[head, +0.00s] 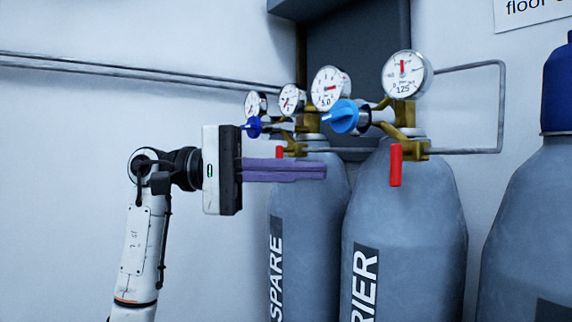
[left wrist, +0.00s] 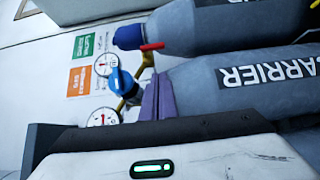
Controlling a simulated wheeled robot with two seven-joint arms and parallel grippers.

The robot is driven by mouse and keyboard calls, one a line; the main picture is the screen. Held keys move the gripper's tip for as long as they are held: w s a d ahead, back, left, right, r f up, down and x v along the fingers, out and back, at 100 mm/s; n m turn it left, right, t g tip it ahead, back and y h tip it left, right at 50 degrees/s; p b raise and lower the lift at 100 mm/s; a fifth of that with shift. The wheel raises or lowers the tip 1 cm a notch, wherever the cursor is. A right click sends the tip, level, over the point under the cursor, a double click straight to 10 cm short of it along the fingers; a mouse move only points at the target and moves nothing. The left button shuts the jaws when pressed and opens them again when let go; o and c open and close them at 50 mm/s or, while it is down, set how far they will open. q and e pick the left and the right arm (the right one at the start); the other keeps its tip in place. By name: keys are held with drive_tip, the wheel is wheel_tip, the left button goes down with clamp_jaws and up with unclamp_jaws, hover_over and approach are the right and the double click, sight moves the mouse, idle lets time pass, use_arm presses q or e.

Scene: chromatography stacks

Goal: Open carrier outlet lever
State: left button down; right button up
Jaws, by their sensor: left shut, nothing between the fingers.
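The carrier outlet lever (head: 395,165) is a red handle hanging straight down from the brass fitting on the CARRIER cylinder (head: 400,220). In the left wrist view the red lever (left wrist: 152,46) shows beyond the fingertips, near the brass fitting, with the CARRIER cylinder (left wrist: 200,85) to the right. My left gripper (head: 325,171) has purple fingers pressed together, empty, pointing right in front of the SPARE cylinder (head: 318,215). Its tips are left of the carrier lever and apart from it in the picture. The wrist view shows the shut fingers (left wrist: 158,88) too. My right gripper is not in view.
A second red lever (head: 279,152) hangs at the SPARE cylinder, close above my fingers. Blue knobs (head: 345,117) and round gauges (head: 407,74) sit above. A blue-capped cylinder (head: 530,210) stands at right. Pipes (head: 100,70) run along the wall.

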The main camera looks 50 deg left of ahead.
sight(396, 165)
use_arm(q)
drive_tip(key=w+d+p, duration=0.1)
drive_tip(key=w+d, duration=0.1)
drive_tip(key=d, duration=0.5)
drive_tip(key=shift+w+d, duration=0.3)
drive_tip(key=shift+w, duration=0.05)
drive_tip(key=shift+f, duration=0.1)
